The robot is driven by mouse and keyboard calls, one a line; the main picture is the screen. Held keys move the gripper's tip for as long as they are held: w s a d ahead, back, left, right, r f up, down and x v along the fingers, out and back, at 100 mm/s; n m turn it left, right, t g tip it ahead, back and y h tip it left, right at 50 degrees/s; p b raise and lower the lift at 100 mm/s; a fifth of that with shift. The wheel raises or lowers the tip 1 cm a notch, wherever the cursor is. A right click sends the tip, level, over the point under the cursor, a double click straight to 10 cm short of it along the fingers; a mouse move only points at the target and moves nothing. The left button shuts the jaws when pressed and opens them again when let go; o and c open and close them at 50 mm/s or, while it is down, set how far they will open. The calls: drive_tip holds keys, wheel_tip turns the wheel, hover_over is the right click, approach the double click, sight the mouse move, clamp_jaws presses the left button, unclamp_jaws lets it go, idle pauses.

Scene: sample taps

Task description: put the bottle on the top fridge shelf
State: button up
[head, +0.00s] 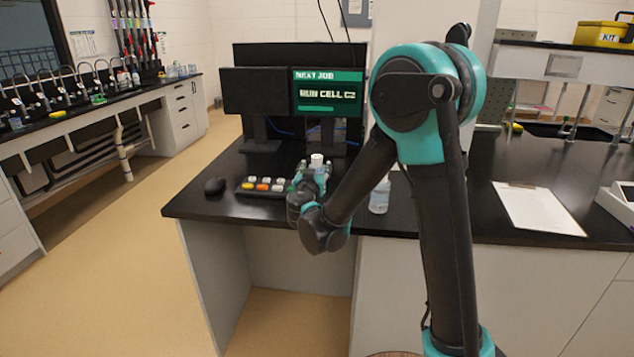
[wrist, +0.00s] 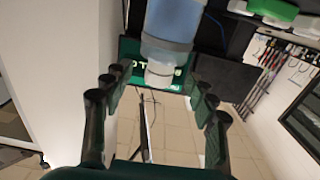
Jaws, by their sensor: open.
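A bottle with a white cap (head: 316,159) stands on the black bench in front of the monitors, mostly hidden by my gripper in the head view. In the wrist view the same bottle (wrist: 172,28) appears upside down, with a bluish clear body, between and beyond my fingertips. My gripper (wrist: 157,95) is open, with a finger on each side and gaps to the bottle. In the head view my gripper (head: 313,180) is around or just in front of the bottle; I cannot tell which. No fridge shelf is recognisable.
A second clear bottle (head: 380,197) stands right of my gripper, partly behind my arm. A button pad (head: 262,187) and mouse (head: 215,186) lie to the left. Monitors (head: 327,92) stand behind. A clipboard (head: 538,208) lies at the right. A white upright panel (head: 478,80) rises behind my arm.

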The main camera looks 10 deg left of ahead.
sight(316, 163)
drive_tip(key=w, duration=0.4)
drive_tip(key=shift+w+r, duration=0.15)
clamp_jaws()
idle(0.4)
